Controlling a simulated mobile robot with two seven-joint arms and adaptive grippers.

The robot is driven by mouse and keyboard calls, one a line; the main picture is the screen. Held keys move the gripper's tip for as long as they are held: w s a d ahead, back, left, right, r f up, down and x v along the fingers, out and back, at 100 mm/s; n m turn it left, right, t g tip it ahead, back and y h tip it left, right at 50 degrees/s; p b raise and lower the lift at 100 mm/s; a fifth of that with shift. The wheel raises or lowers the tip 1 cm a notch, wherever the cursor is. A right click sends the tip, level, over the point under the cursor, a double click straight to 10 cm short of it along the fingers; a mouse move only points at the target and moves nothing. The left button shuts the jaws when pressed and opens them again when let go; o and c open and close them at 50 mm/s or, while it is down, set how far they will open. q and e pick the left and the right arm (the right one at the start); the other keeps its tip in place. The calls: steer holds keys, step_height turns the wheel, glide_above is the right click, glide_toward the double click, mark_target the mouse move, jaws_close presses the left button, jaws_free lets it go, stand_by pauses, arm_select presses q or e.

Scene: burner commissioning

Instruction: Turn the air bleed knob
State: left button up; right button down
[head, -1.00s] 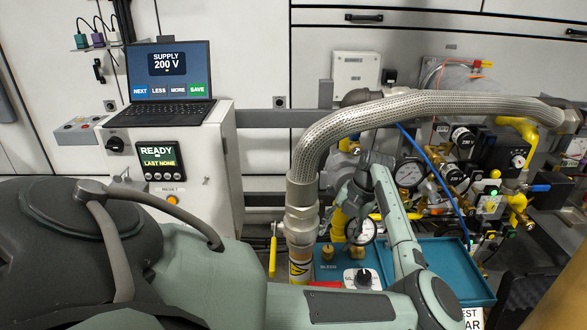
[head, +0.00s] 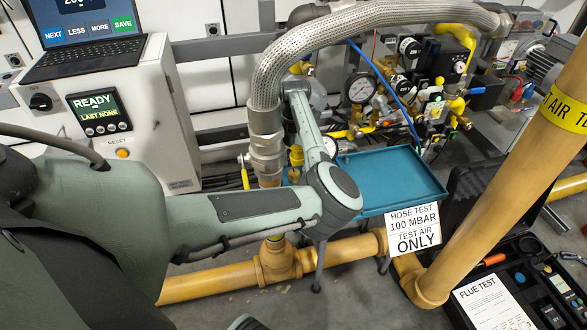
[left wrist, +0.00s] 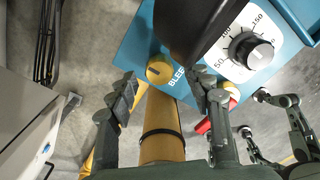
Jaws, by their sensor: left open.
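The air bleed knob (left wrist: 160,69) is a round brass-coloured knob with a dark slot line, beside the letters BLEED on a blue panel (left wrist: 140,42) in the left wrist view. My left gripper (left wrist: 162,80) is open, one finger on each side of the knob in that view. I see no clear contact, and cannot tell how far the fingertips are from it.
A black dial knob (left wrist: 257,54) on a white scale sits close to the right finger. A braided hose (head: 330,42) arches above my left forearm. The blue tray (head: 395,180) is bare on its right side. A yellow pipe (head: 520,170) stands at right.

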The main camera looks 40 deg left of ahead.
arm_select(q)
steer(key=shift+f, duration=0.75)
steer(key=c, duration=1.2)
steer(key=shift+o, duration=0.2)
